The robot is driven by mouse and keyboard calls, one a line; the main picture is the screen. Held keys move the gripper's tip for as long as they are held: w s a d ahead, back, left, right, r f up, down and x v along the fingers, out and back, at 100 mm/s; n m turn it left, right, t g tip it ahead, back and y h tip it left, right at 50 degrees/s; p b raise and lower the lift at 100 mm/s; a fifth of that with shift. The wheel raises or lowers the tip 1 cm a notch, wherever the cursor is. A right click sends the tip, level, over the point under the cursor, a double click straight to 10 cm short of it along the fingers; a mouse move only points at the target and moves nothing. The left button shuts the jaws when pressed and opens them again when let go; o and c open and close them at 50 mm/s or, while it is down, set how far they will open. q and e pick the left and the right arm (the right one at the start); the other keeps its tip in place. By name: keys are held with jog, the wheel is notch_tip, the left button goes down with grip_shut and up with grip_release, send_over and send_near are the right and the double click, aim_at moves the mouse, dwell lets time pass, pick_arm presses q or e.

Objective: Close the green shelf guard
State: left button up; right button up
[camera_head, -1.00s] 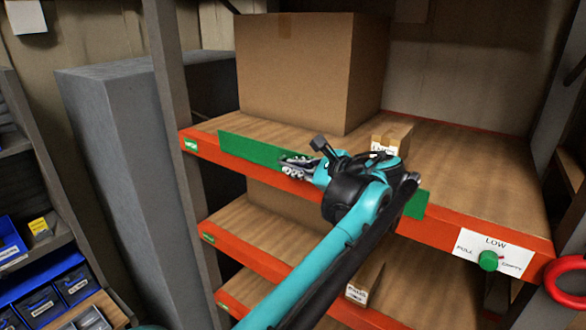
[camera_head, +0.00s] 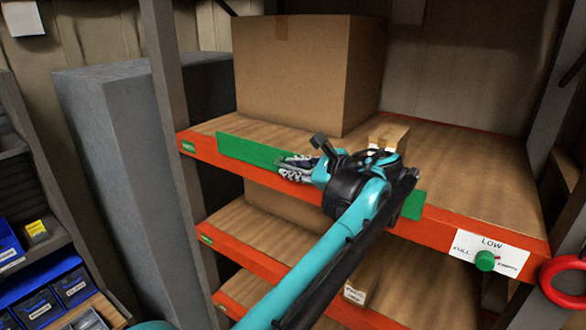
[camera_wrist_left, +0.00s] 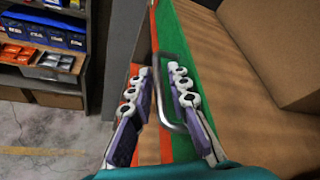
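The green shelf guard (camera_head: 250,150) is a flat green strip along the orange front edge of the upper shelf. My left arm covers its middle part. In the left wrist view the guard (camera_wrist_left: 200,50) runs lengthwise, with a grey metal handle (camera_wrist_left: 167,100) on it. My left gripper (camera_head: 284,167) is at the guard's front in the head view. In the wrist view my left gripper (camera_wrist_left: 160,78) has its two fingers apart, with the handle between them, closer to the right finger. I cannot tell whether they touch. My right gripper is out of view.
A large cardboard box (camera_head: 305,75) stands on the upper shelf (camera_head: 470,165), with a small box (camera_head: 388,132) behind my wrist. A green knob (camera_head: 485,261) on a white label and a red ring (camera_head: 566,281) are at the right. A grey upright post (camera_head: 170,80) stands left.

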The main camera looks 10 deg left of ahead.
pick_arm(q)
jog(key=shift+d, duration=0.1)
jog(key=v, duration=1.1)
jog(key=shift+s+d+r, duration=0.15)
jog(key=shift+s+d, duration=0.05)
jog(key=shift+d, duration=0.15)
